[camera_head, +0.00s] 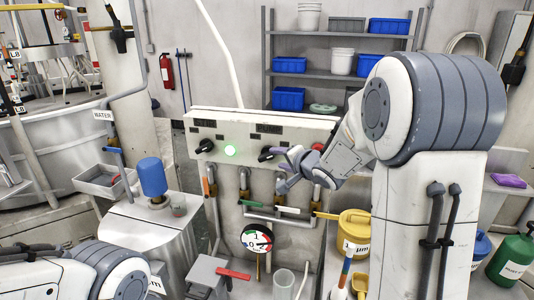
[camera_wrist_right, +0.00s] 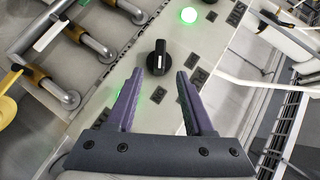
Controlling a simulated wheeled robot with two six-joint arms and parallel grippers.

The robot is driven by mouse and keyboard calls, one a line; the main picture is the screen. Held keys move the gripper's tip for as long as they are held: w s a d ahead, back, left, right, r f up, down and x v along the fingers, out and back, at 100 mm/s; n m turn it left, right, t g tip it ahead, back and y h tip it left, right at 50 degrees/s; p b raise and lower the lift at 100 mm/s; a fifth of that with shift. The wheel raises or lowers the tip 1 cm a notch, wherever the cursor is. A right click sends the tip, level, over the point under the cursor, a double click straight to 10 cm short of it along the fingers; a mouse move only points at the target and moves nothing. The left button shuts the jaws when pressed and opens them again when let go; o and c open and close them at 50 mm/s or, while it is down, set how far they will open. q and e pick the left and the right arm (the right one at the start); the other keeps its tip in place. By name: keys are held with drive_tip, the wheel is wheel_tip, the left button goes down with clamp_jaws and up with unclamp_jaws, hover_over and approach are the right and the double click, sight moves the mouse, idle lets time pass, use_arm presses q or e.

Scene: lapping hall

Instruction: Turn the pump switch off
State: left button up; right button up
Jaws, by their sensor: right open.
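A pale control panel (camera_head: 222,128) carries two black rotary knobs, a lit green lamp (camera_head: 230,151) and a red button (camera_head: 317,147). The left knob (camera_head: 205,146) is left of the lamp; the right knob (camera_head: 266,154) is right of it. My right gripper (camera_head: 278,169) is open and empty beside the right knob. In the right wrist view, that knob (camera_wrist_right: 158,60) stands just beyond and between the open fingertips (camera_wrist_right: 159,76), with no contact visible. Its white mark shows. My left arm shows at the lower left; its gripper is out of view.
Pipes with coloured valve handles (camera_head: 292,210) and a gauge (camera_head: 257,240) sit below the panel. A yellow pot (camera_head: 353,232) is below my right arm. Shelves (camera_head: 330,75) are behind.

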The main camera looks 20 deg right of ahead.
sight(270, 157)
drive_tip(key=p+x, duration=0.1)
drive_tip(key=x, duration=0.7)
drive_tip(key=shift+w, duration=0.2)
clamp_jaws()
